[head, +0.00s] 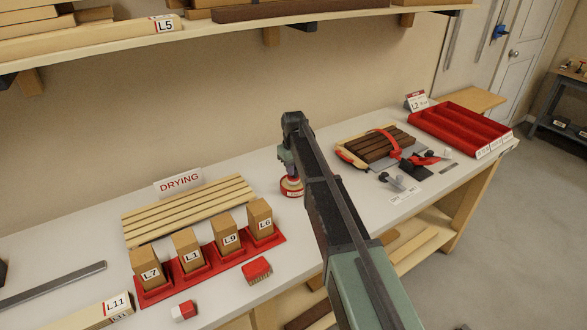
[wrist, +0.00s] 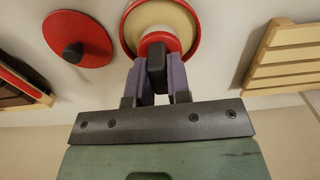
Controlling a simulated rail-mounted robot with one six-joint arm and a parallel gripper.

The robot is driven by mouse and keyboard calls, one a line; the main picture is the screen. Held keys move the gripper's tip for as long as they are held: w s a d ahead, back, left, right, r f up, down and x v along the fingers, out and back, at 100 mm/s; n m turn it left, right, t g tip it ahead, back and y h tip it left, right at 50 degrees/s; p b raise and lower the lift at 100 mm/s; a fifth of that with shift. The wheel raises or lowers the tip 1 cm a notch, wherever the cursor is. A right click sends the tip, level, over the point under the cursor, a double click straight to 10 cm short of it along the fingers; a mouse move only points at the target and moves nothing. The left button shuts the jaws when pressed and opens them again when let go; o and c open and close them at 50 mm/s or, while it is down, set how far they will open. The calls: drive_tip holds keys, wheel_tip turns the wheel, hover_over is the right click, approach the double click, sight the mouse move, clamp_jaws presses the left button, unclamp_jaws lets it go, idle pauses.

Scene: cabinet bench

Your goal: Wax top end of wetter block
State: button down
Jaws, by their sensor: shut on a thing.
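Several tan wooden blocks stand upright in a red holder (head: 207,269) in the head view: L7 (head: 147,266), L1 (head: 187,248), L9 (head: 226,231) and L6 (head: 262,216). Nothing visible shows which is wetter. A round tin (head: 291,190) with a red rim and cream contents stands on the bench; it is open in the wrist view (wrist: 190,14). My gripper (wrist: 156,72) is shut on the dark handle of a red-based applicator (wrist: 157,38), over the tin. Whether the applicator touches the wax cannot be told. A red lid with a black knob (wrist: 77,40) lies beside the tin.
A slatted rack (head: 188,208) with a DRYING sign (head: 179,182) stands behind the blocks. A red brush-like item (head: 257,270) and a small red-and-white item (head: 184,311) lie in front. Clamped boards (head: 375,145) and a red tray (head: 460,127) are right. A shelf (head: 150,38) overhangs.

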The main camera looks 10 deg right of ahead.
drive_tip(key=shift+f+b, duration=0.5)
idle(1.2)
wheel_tip(320, 180, up, 7)
drive_tip(key=p, duration=0.7)
drive_tip(key=shift+r, duration=0.15)
